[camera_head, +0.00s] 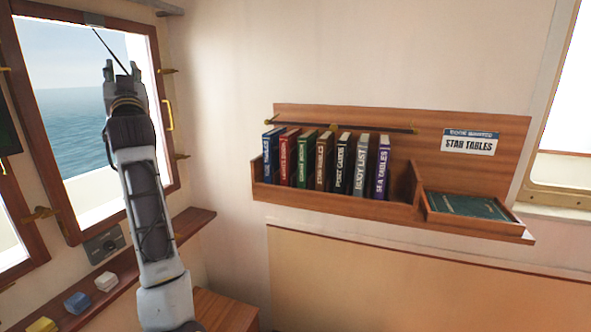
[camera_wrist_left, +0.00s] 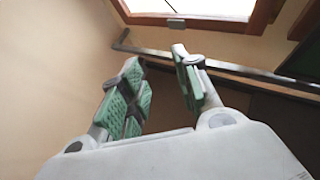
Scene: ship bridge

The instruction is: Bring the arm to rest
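My left arm rises from the bottom of the head view, in front of the window side. Its gripper (camera_head: 122,72) points up before the window, well left of the bookshelf. In the left wrist view, the gripper's green-padded fingers (camera_wrist_left: 160,85) stand apart with nothing between them. My right gripper is in neither view.
A wooden wall shelf (camera_head: 330,206) holds a row of several upright books, a bar (camera_head: 375,127) across them. Its right-hand tray (camera_head: 470,224) holds a flat dark green book (camera_head: 466,205) under a "STAR TABLES" sign (camera_head: 469,142).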

